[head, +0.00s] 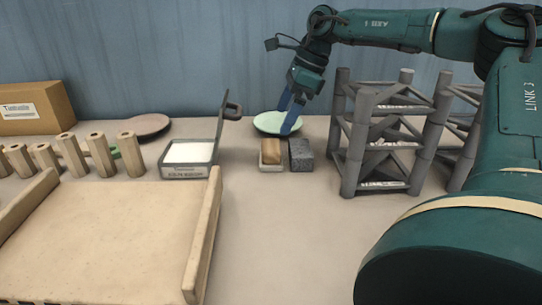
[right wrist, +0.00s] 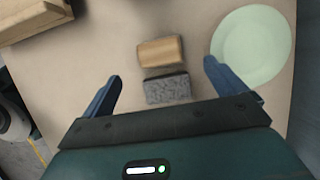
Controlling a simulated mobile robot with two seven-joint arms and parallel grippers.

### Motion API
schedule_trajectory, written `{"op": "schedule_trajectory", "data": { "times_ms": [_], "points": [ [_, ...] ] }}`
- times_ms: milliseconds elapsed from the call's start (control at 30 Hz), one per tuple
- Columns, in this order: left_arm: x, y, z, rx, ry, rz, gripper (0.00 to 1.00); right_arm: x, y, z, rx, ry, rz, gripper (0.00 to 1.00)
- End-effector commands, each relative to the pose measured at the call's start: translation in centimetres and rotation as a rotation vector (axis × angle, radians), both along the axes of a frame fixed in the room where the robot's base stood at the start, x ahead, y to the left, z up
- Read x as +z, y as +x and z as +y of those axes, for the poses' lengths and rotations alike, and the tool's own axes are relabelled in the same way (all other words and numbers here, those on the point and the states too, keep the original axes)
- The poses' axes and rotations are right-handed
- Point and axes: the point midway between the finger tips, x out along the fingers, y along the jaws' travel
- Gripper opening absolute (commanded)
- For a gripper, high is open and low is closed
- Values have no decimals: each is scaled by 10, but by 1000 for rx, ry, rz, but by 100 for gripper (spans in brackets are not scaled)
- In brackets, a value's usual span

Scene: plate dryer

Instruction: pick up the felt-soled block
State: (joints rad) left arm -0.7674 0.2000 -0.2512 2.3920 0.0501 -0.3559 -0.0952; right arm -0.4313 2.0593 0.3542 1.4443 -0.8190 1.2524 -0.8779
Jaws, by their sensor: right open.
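A tan wooden block (head: 271,151) sits on a pale base (head: 272,167) that could be its felt sole or a small tray. A dark grey speckled block (head: 301,153) stands close on its right. In the right wrist view the wooden block (right wrist: 160,51) lies just beyond the grey block (right wrist: 167,88). My right gripper (head: 288,114) points down, open and empty, behind the blocks in the head view. In the right wrist view its fingertips (right wrist: 161,80) straddle the grey block in the picture, apparently from above. My left gripper is not in view.
A pale green plate (head: 270,123) lies behind the blocks. A dark grey frame rack (head: 350,150) stands to their right. A labelled tray (head: 170,171) with a white pad and upright handle is to their left. The table in front of the blocks is clear.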

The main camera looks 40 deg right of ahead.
Motion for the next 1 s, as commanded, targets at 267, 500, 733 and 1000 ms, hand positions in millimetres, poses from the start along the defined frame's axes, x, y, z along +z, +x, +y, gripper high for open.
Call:
{"op": "schedule_trajectory", "data": {
  "times_ms": [267, 500, 733, 1000],
  "points": [
    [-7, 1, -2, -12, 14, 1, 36, -28, 7, 9, 0, 1, -2, 96],
    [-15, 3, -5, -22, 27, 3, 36, -60, 10, 18, 1, 2, 2, 96],
    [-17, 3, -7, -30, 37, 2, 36, -77, 16, 23, -1, 1, -2, 96],
    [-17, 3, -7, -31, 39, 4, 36, -76, 16, 23, -2, 1, -2, 91]
  ]
}}
